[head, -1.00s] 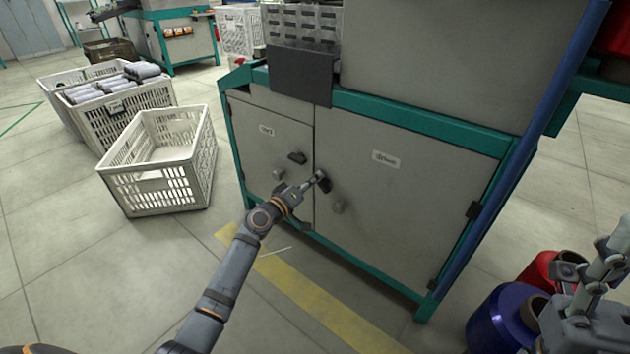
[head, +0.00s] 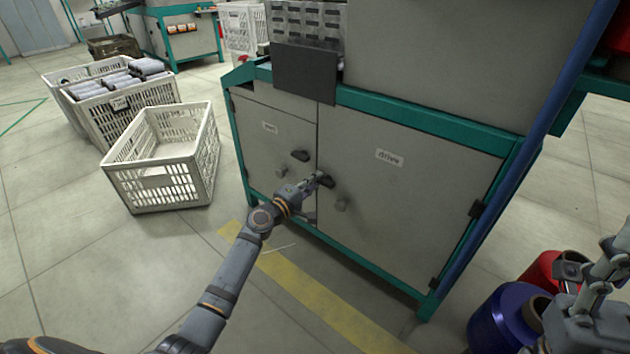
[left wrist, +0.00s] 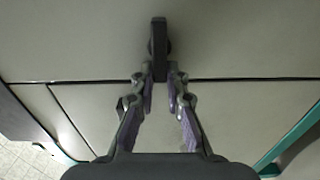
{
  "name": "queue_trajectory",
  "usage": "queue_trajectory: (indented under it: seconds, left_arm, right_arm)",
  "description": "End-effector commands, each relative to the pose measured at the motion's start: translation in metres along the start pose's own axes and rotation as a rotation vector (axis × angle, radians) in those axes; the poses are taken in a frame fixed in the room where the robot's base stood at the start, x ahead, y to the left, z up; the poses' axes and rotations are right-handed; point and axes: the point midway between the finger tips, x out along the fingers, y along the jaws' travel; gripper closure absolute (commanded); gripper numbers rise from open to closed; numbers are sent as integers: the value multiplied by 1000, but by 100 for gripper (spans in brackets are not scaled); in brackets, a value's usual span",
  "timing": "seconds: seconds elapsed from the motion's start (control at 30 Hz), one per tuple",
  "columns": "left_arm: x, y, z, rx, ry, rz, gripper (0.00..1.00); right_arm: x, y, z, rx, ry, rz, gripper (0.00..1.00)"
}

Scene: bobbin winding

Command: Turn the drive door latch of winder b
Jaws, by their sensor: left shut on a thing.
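The drive door (head: 420,195) is the wide grey panel labelled "drive" and looks closed. Its dark latch (head: 328,181) is near the left edge of the door. My left gripper (head: 319,180) is at the latch with its fingers shut on it. In the left wrist view the dark latch bar (left wrist: 159,40) stands between the fingertips of the gripper (left wrist: 160,78), crosswise to the door seam. The fingers cover the near end of the latch. My right gripper (head: 572,268) is at the right edge, away from the door; its jaws are unclear.
A narrower door (head: 262,155) on the left has a similar dark latch (head: 300,155). A round grey knob (head: 341,205) sits below the drive latch. An empty white crate (head: 160,185) stands left of the cabinet. Blue (head: 500,318) and red (head: 541,270) spools are at lower right.

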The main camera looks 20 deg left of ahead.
Motion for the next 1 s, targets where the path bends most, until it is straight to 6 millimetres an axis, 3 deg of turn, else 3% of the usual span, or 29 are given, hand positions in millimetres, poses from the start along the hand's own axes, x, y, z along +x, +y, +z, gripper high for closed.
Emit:
queue_trajectory:
  seconds: [0.5,0.53,0.7,1.0]
  left_arm:
    - [0,-1,0,-18,1,-1,100]
    - [0,-1,0,-18,1,-1,84]
    - [0,-1,0,-17,1,-1,64]
    - [-2,-1,0,-16,1,-1,64]
  right_arm:
    - [0,0,0,0,0,1,60]
    - [0,0,0,0,0,1,60]
    - [0,0,0,0,0,1,60]
    - [0,1,0,-1,1,5,60]
